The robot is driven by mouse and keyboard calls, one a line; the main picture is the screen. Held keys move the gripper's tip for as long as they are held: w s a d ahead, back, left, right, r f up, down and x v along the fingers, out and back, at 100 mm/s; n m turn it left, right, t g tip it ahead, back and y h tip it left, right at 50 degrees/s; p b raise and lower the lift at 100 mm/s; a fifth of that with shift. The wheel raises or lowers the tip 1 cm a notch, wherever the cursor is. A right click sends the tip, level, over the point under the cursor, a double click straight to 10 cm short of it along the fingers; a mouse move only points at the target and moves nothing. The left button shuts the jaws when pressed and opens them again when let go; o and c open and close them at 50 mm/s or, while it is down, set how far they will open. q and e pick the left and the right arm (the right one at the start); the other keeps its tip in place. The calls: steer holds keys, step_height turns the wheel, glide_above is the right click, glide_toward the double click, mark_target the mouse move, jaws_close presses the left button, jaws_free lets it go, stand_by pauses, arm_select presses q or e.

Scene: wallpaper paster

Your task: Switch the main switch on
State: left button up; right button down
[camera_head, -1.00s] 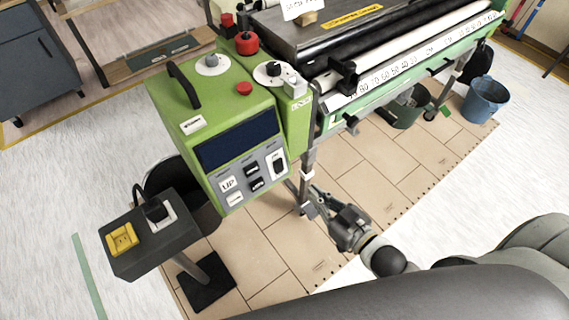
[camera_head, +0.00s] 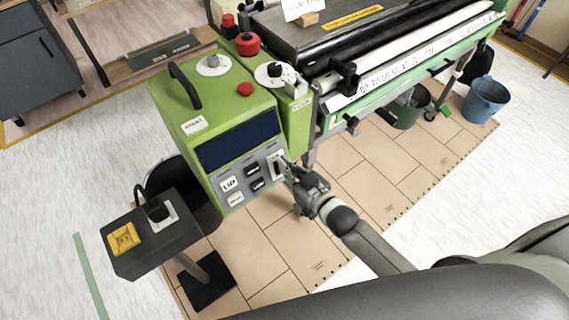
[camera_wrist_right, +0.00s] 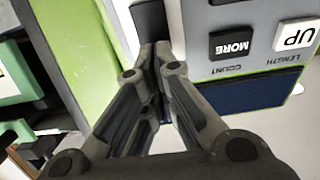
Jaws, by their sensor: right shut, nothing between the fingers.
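The main switch (camera_head: 276,167) looks to be the black rocker in a white plate at the right end of the green machine's control panel (camera_head: 241,178). My right gripper (camera_head: 285,164) is shut and empty, with its fingertips at the switch and partly covering it. In the right wrist view, the shut fingertips (camera_wrist_right: 158,52) lie at or just in front of the lower end of the black rocker (camera_wrist_right: 150,20). I cannot tell whether they touch it, nor which way the rocker is set. My left gripper is out of view.
Beside the switch are the UP button (camera_head: 229,184), the MORE button (camera_wrist_right: 231,45) and other small buttons, below a dark display (camera_head: 238,139).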

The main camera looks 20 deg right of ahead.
steer(key=shift+w+a+f, duration=0.1)
steer(key=shift+w+a, duration=0.05)
steer(key=shift+w, duration=0.2)
